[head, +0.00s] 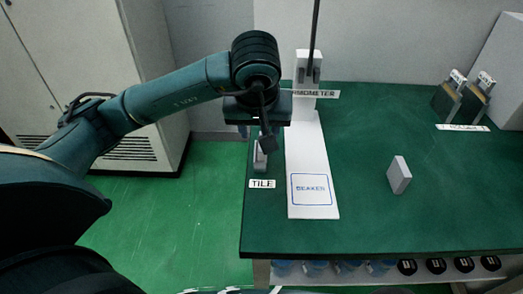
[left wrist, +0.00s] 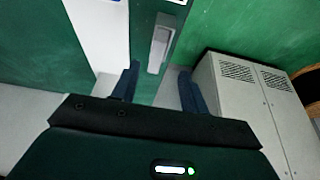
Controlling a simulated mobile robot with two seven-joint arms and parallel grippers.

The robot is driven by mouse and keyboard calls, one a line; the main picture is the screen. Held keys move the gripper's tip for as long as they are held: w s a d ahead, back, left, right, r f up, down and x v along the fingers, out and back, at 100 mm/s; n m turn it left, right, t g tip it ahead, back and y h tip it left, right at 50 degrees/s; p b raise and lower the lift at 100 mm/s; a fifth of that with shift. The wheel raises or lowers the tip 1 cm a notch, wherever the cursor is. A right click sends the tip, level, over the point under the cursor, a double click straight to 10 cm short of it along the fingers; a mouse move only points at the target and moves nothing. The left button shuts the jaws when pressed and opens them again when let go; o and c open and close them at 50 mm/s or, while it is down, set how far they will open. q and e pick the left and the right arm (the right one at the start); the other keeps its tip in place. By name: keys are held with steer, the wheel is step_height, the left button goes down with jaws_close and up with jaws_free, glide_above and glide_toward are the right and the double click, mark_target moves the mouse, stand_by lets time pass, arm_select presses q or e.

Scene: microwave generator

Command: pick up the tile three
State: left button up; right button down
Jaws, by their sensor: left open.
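A small grey-white tile (head: 260,158) stands behind the TILE label (head: 262,184) at the table's left edge. It also shows in the left wrist view (left wrist: 161,45), ahead of the fingers and roughly centred between them. A second pale tile (head: 399,175) stands on the open table to the right. No number can be read on either tile. My left gripper (head: 258,140) is above the tile by the label and partly covers it. In the left wrist view its two fingers (left wrist: 159,74) are apart, with nothing held between them. My right gripper is not in view.
A white stand base (head: 318,150) marked BEAKER, with a thermometer label (head: 318,94), is close to the right of the left gripper. Two upright holders (head: 462,97) are at the back right. The green table (head: 350,230) is clear around the second tile.

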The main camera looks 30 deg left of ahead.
arm_select(q)
steer(key=x, duration=0.5)
steer(key=shift+s+d+f, duration=0.1)
steer(key=shift+d+f, duration=0.1)
steer(key=shift+d, duration=0.1)
steer(key=shift+r, duration=0.1)
jaws_close()
